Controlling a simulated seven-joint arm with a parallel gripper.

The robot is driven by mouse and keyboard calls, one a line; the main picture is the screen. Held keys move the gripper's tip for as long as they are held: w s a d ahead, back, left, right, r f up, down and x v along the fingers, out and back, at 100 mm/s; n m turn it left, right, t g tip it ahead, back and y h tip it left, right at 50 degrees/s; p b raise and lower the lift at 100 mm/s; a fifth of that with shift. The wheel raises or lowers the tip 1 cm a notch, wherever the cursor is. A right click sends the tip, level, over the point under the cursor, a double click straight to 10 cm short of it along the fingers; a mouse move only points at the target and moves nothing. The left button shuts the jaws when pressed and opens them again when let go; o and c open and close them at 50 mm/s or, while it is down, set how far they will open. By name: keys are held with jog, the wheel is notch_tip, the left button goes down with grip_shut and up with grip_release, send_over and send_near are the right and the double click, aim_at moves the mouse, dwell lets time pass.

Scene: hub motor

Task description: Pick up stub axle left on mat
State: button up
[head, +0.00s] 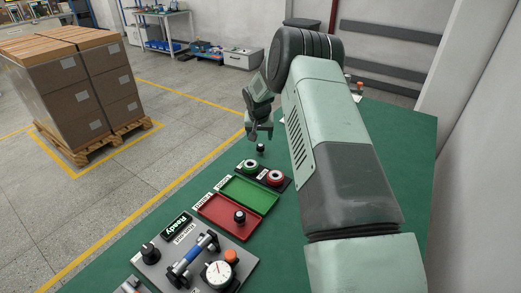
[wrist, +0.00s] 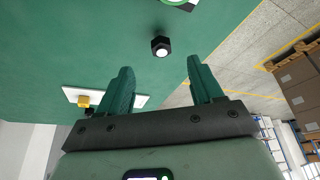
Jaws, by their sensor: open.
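A small dark stub axle (head: 261,148) stands on the green mat (head: 330,270), beyond the trays. In the wrist view the stub axle (wrist: 161,47) shows as a dark hexagonal piece with a pale end, apart from other objects. My gripper (head: 257,135) hangs above the mat close to the stub axle in the head view. In the wrist view my gripper (wrist: 159,65) is open, with nothing between its fingers. The stub axle appears beyond the fingertips, between their lines, and is not touched. A similar dark part (head: 240,217) stands in the red tray (head: 213,232).
A green tray (head: 252,194) and a holder with a green-ringed part (head: 250,166) and a red-ringed part (head: 274,178) stand nearer. A grey fixture with a dial gauge (head: 218,275) is at the front. A white plate (wrist: 72,95) bears a yellow piece (wrist: 84,101).

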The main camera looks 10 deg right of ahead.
aim_at(261, 145)
jog(key=x, duration=0.5)
jog(key=shift+w+d+f, duration=0.1)
jog(key=shift+w+f, duration=0.1)
jog(key=shift+w, duration=0.2)
jog(key=shift+w+r+x, duration=0.1)
jog(key=shift+w+x, duration=0.1)
jog(key=shift+x, duration=0.65)
jog(key=shift+w+r+x, duration=0.1)
jog(key=shift+w+x, duration=0.05)
jog(key=shift+x, duration=0.7)
jog(key=shift+w+x, duration=0.2)
jog(key=shift+x, duration=0.65)
jog(key=shift+d, duration=0.1)
grip_shut()
jog(key=shift+r, duration=0.1)
